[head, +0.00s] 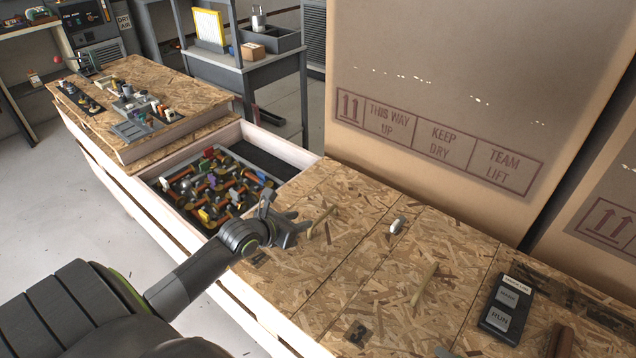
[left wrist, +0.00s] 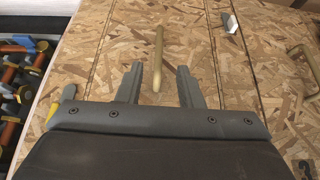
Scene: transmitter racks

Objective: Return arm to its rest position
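My left gripper (head: 296,229) is over the wooden board bench top, just right of the open parts bin. In the left wrist view its two fingers (left wrist: 162,86) stand apart. A brass-coloured bar handle (left wrist: 158,58) shows between and beyond the fingertips, and I cannot tell whether any finger touches it. The same handle (head: 320,222) is just right of the gripper in the head view. My right gripper is not clearly in view.
A bin (head: 284,172) of mixed parts lies left of my gripper. A small metallic piece (head: 397,225), a second handle (head: 424,284) and a dark button box (head: 506,309) are on the bench top. Large cartons (head: 430,90) stand behind. A raised board with small parts (head: 190,92) is farther left.

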